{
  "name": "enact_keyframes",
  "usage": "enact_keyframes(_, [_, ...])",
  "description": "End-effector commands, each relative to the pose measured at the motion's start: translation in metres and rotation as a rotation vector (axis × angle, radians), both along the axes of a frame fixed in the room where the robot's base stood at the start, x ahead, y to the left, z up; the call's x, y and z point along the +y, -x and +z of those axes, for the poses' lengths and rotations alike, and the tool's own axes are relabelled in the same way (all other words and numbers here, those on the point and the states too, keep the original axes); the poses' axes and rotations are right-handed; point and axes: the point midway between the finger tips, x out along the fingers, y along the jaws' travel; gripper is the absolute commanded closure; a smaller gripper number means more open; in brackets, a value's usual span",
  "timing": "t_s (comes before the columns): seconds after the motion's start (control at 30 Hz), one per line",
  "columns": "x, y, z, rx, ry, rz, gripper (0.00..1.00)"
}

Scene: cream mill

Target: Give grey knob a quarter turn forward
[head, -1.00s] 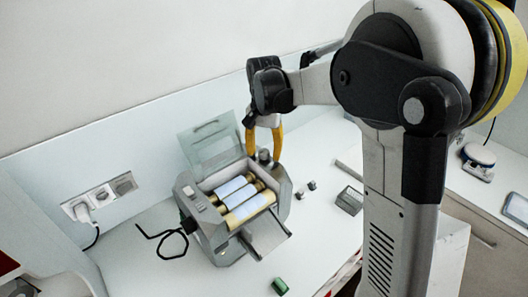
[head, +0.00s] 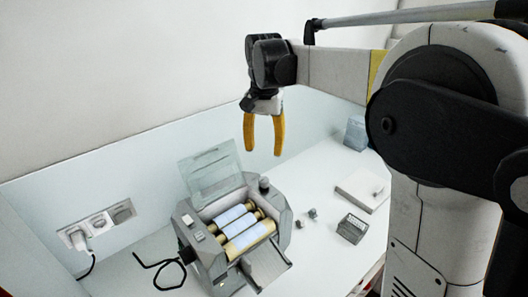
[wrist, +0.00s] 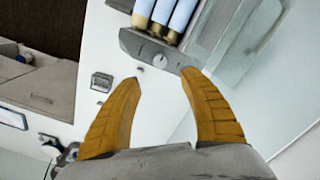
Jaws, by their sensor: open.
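The mill is a grey machine (head: 213,257) with pale rollers, a raised clear lid and a front tray. A dark grey knob (head: 264,184) stands upright at its back right corner in the head view. In the wrist view the end of the mill (wrist: 133,43) shows a round grey dial (wrist: 157,59) with a short mark; I cannot tell if it is the same knob. My gripper (head: 264,152) is open and empty, its yellow fingers pointing down above the knob, apart from it. In the wrist view my fingertips (wrist: 161,76) are spread below the mill's end.
Two small grey pieces (head: 306,218) lie right of the mill. A dark open tray (head: 352,228) and a pale flat box (head: 362,189) lie farther right. A wall socket with a plug (head: 76,239) is at left.

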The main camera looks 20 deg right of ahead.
Motion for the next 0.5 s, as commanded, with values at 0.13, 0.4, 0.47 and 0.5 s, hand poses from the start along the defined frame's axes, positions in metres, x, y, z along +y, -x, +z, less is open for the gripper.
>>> enact_keyframes(0.13, [0.000,0.000,0.000,0.000,0.000,0.000,0.62])
enact_keyframes(0.4, [0.000,0.002,-0.002,-0.005,0.000,0.004,0.62])
enact_keyframes(0.47, [0.000,0.007,-0.005,-0.017,0.000,0.016,0.62])
enact_keyframes(0.5, [0.000,0.014,-0.008,-0.031,0.000,0.029,0.62])
